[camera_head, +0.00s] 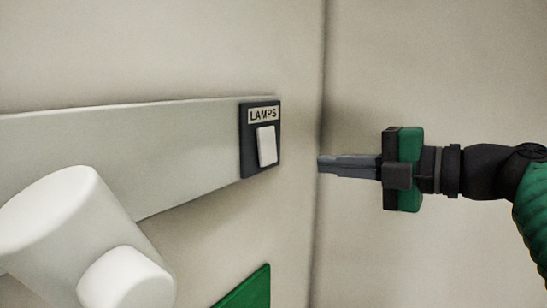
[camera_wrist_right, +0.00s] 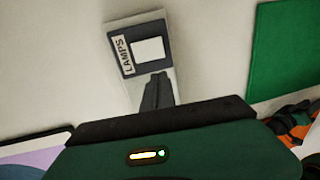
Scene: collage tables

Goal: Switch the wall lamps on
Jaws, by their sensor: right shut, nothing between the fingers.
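The lamp switch (camera_head: 266,146) is a white rocker on a dark plate (camera_head: 246,150) labelled LAMPS, at the right end of a pale bar on the wall. My right gripper (camera_head: 320,164) is shut and empty, to the right of the switch, and its fingers point left toward it. In the head view a gap shows between the fingertips and the plate. In the right wrist view the switch (camera_wrist_right: 149,50) lies just beyond the shut fingers (camera_wrist_right: 157,92). My left gripper is out of view.
The pale bar (camera_head: 120,150) runs along the wall. A white cylindrical fixture (camera_head: 60,230) stands at the lower left. A green panel (camera_head: 245,292) is at the bottom of the head view. A wall corner (camera_head: 322,80) lies behind my right gripper.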

